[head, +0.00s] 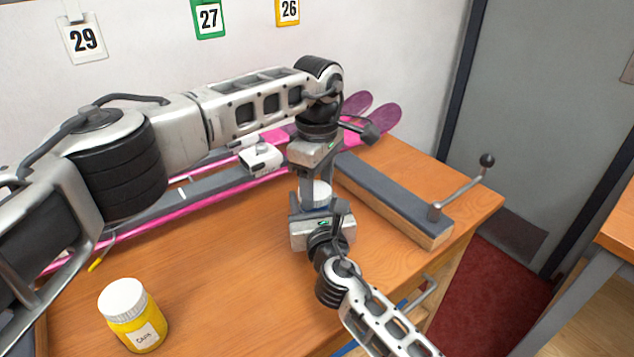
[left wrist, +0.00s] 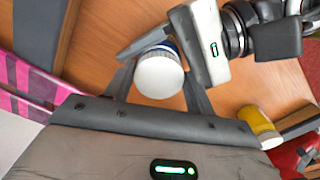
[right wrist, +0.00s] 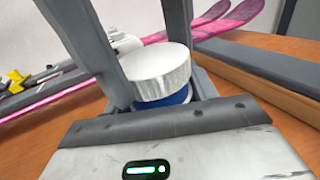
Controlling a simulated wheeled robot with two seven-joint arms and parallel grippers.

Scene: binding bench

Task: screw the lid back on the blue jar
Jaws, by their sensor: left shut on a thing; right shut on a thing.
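The blue jar shows as a blue band (right wrist: 178,97) under its white lid (right wrist: 160,68) in the right wrist view. The lid sits level on top of the jar; I cannot tell how far it is threaded. In the head view the lid (head: 318,193) is partly hidden between my grippers. My left gripper (head: 312,186) reaches down from above and is shut on the lid, which also shows in the left wrist view (left wrist: 158,78). My right gripper (head: 320,212) comes in low from the front and is shut on the jar, mostly hiding its body.
A yellow jar with a white lid (head: 145,325) stands at the front left of the wooden bench (head: 225,290). Behind are pink skis (head: 380,120) and a white binding (head: 262,158). A grey-topped wooden bar (head: 395,200) with a knobbed crank (head: 465,185) lies close on the right.

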